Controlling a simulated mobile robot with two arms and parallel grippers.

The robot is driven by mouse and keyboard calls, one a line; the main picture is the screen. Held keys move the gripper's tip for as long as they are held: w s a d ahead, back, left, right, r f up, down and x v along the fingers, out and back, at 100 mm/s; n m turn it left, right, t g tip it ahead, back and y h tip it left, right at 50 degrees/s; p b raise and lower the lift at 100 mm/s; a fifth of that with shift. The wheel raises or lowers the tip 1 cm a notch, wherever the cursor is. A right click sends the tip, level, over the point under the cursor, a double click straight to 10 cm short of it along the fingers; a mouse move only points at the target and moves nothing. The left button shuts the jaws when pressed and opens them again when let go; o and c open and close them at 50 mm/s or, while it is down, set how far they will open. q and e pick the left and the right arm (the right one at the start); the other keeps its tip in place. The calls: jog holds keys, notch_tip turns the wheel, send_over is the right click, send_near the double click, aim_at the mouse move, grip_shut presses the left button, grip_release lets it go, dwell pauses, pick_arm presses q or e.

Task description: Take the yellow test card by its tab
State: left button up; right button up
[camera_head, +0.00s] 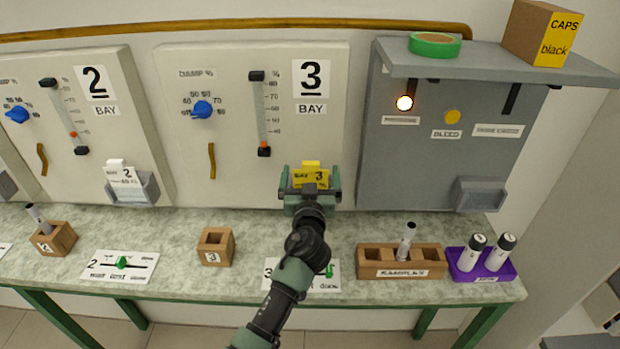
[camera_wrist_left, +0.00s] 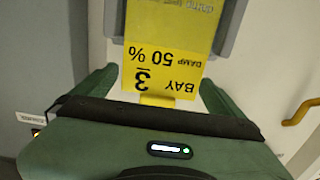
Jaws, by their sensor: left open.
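The yellow test card (camera_head: 311,176) stands at the bay 3 panel, at the panel's lower right. In the left wrist view the card (camera_wrist_left: 170,55) is upside down and reads "BAY 3 DAMP 50 %". Its yellow tab (camera_wrist_left: 157,100) points toward my gripper. A grey holder (camera_wrist_left: 236,28) lies around the card's far part. My left gripper (camera_head: 310,184) is open in front of the card, with one finger on each side and visible gaps between. My gripper and arm hide most of the holder in the head view. My right gripper is in neither view.
Below is the bench (camera_head: 190,222) with a "3" wooden block (camera_head: 216,247), a wooden rack (camera_head: 400,272) and a purple tray (camera_head: 482,277) of rods. A grey cabinet (camera_head: 440,170) stands right of the card. A white bay 2 card (camera_head: 121,174) sits in its holder to the left.

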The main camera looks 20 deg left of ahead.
pick_arm(q)
jog(key=shift+w, duration=0.15)
jog(key=c, duration=1.3)
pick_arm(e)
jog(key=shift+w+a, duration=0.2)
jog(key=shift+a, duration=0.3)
pick_arm(q)
jog(key=shift+a+r, duration=0.1)
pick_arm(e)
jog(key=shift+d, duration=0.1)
